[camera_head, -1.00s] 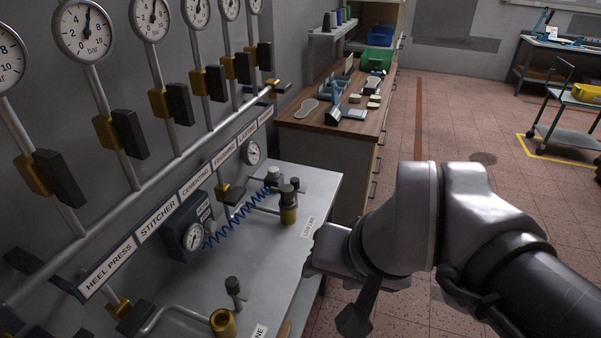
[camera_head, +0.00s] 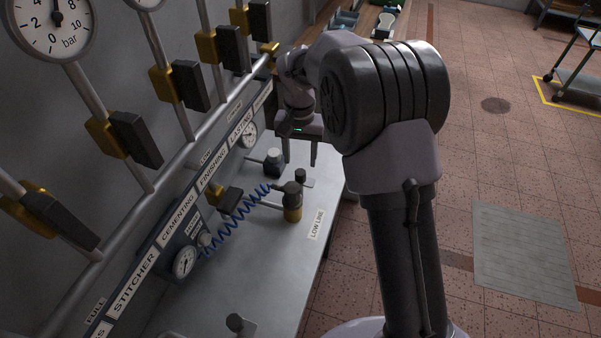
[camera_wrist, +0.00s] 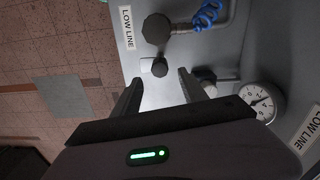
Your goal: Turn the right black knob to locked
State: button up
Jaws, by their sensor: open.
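The right black knob (camera_head: 300,175) is a small dark cap on a flat grey plate beside the brass-bodied valve on the LOW LINE bench. In the wrist view the small round knob (camera_wrist: 160,68) lies just beyond the gap between my fingertips. My gripper (camera_head: 299,161) is open and points down above and slightly behind this knob, with nothing between its fingers. The gripper (camera_wrist: 159,77) also shows open in the wrist view. Contact with the knob is not visible. Another small black knob (camera_head: 235,322) stands at the near end of the bench.
The brass valve with a larger dark top (camera_head: 292,201) stands close to the knob. The metal bench top (camera_head: 255,275) is mostly bare towards the front.

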aim_at(301, 172)
notch_tip(301, 172, down, 6)
jog(key=shift+b, duration=0.6)
grip_shut()
